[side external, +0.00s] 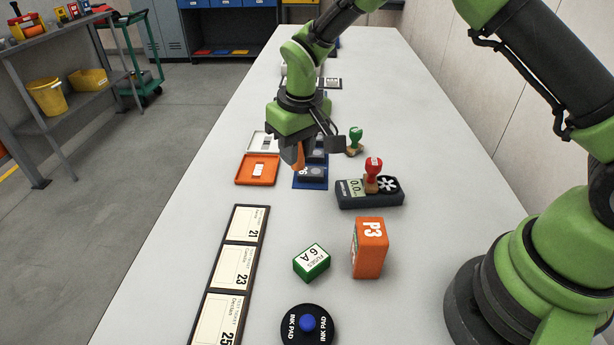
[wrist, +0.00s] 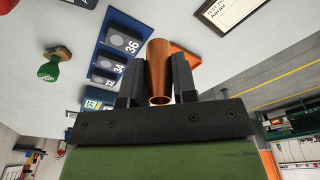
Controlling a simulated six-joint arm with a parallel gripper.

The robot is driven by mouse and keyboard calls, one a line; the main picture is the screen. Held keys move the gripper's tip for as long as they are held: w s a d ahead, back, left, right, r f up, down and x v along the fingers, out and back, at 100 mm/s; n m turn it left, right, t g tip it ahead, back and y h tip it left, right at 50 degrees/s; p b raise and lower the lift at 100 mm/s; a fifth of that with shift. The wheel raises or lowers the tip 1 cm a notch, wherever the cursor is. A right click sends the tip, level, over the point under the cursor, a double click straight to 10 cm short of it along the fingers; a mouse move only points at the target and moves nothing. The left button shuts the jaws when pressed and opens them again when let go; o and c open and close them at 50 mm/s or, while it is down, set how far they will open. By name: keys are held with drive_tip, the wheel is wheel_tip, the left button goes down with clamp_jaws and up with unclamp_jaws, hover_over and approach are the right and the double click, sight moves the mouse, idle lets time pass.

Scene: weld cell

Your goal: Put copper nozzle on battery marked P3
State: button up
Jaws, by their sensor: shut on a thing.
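My gripper (wrist: 159,82) is shut on the copper nozzle (wrist: 159,68), which stands out between the two dark fingers in the wrist view. In the side external view the nozzle (side external: 299,153) shows as an orange-brown piece below my gripper, above the table near the blue numbered board. The battery marked P3 (side external: 369,248) is an orange block standing upright on the table, nearer the camera and to the right. My gripper is well apart from it.
A blue board (wrist: 103,62) with numbered places lies under my gripper. Near P3 are a green-and-white fuse box (side external: 311,263), a black ink pad (side external: 307,324) and a dark meter (side external: 352,196) with a red stamp (side external: 373,174). An orange tray (side external: 243,180) and green stamp (side external: 355,140) lie farther back.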

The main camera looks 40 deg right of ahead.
drive_tip(key=s+a+r+m, duration=0.2)
drive_tip(key=s+r+m, duration=0.4)
drive_tip(key=s+r, duration=0.15)
wheel_tip(320, 180, up, 2)
drive_tip(key=m+g+h, duration=0.1)
drive_tip(key=m, duration=0.8)
hover_over(374, 226)
drive_tip(key=f, duration=0.9)
drive_tip(key=shift+s+a, duration=0.15)
drive_tip(key=shift+a, duration=0.1)
drive_tip(key=shift+f, duration=0.1)
drive_tip(key=o, duration=0.9)
